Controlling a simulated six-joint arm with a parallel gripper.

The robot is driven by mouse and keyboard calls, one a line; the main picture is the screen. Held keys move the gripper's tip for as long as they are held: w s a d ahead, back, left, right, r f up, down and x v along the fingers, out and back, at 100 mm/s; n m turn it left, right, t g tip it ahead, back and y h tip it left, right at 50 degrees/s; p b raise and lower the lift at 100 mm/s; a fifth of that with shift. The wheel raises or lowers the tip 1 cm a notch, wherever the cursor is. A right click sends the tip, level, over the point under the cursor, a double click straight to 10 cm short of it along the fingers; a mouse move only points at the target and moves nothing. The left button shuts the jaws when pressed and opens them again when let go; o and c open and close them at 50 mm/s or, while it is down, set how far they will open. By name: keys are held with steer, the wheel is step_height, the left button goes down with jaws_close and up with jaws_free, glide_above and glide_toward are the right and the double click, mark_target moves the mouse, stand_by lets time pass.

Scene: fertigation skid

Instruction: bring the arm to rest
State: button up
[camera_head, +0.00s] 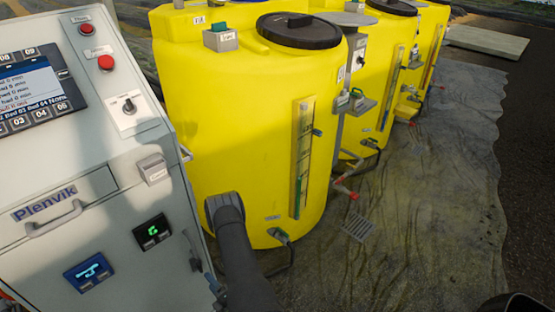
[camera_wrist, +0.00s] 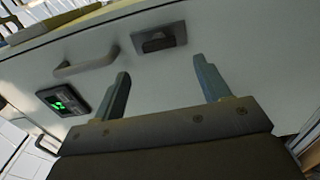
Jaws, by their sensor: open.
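My gripper (camera_wrist: 164,85) is open, its two blue-grey fingers wide apart with nothing between them. In the wrist view it faces a pale cabinet panel (camera_wrist: 190,65), which appears tilted. I cannot tell whether the fingertips touch the panel. In the head view my dark arm link rises at the bottom centre, in front of the nearest yellow tank; the gripper cannot be made out clearly there.
The grey control cabinet (camera_head: 130,195) stands at left, with a screen (camera_head: 35,90), red buttons, a rotary switch (camera_head: 128,106) and a handle (camera_head: 55,218). Several yellow tanks (camera_head: 245,130) with valves and hoses stand behind it. The wrinkled ground sheet (camera_head: 440,190) at right is mostly clear.

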mark_target(201, 269)
steer(key=x, duration=0.7)
steer(key=shift+w+a, duration=0.15)
steer(key=v, duration=1.7)
steer(key=x, duration=1.7)
steer(key=shift+w+a, duration=0.1)
steer(key=shift+a, duration=0.05)
steer(key=shift+m, duration=0.4)
steer(key=m, duration=0.6)
steer(key=shift+d+r, duration=0.1)
steer(key=shift+d, duration=0.1)
steer(key=m, duration=0.6)
steer(key=shift+m, duration=0.4)
